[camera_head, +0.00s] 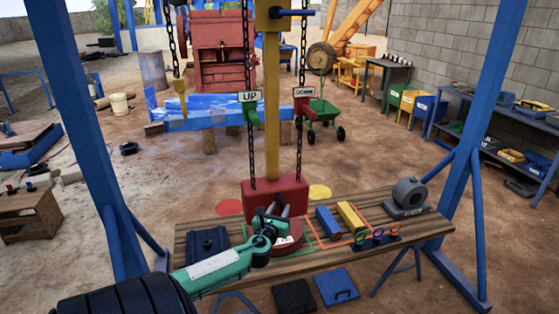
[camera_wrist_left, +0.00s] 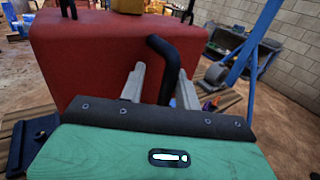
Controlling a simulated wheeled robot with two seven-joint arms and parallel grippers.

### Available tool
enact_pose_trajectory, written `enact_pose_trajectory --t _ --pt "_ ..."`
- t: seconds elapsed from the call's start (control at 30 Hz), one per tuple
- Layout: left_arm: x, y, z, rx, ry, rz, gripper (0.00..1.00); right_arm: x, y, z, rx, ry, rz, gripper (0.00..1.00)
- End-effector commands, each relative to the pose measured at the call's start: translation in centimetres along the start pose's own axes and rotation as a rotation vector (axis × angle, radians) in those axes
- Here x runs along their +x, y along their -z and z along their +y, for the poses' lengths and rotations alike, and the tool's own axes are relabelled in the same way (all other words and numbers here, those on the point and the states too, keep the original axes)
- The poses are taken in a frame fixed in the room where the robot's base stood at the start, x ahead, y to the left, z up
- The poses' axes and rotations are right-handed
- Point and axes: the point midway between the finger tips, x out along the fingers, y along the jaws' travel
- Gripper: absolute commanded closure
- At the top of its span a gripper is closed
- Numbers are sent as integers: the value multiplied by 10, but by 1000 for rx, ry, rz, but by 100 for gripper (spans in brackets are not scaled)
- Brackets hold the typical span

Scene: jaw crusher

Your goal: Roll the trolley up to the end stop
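A red block (camera_head: 275,192) sits low at the foot of a yellow post (camera_head: 272,110), above the wooden bench. In the left wrist view the red block (camera_wrist_left: 90,60) fills the upper middle, with a bent black handle (camera_wrist_left: 165,60) on its near side. My left gripper (camera_head: 285,211) is at this near side. Its two grey fingers (camera_wrist_left: 160,85) stand apart with the black handle between them; red shows between the left finger and the handle. No trolley is clearly identifiable; a yellow housing (camera_head: 283,14) tops the post. No end stop is recognisable. My right gripper is out of view.
Chains with a green UP tag (camera_head: 249,97) and a red DOWN tag (camera_head: 304,92) hang beside the post. The bench (camera_head: 430,228) holds blue and yellow bars, coloured rings and a grey machine (camera_head: 409,195). Blue frame legs (camera_head: 85,140) stand either side.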

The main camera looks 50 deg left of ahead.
Motion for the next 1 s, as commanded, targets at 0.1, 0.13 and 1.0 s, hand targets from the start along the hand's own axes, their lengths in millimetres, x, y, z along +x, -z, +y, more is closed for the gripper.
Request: enact_pose_trajectory --t 0.1,0.13,1.0 --pt "0 0 0 0 1 -1 67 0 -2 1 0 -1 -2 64" --pt "0 0 0 -1 1 -1 67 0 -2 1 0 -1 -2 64" --pt "-113 2 0 -1 0 1 67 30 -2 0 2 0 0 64"
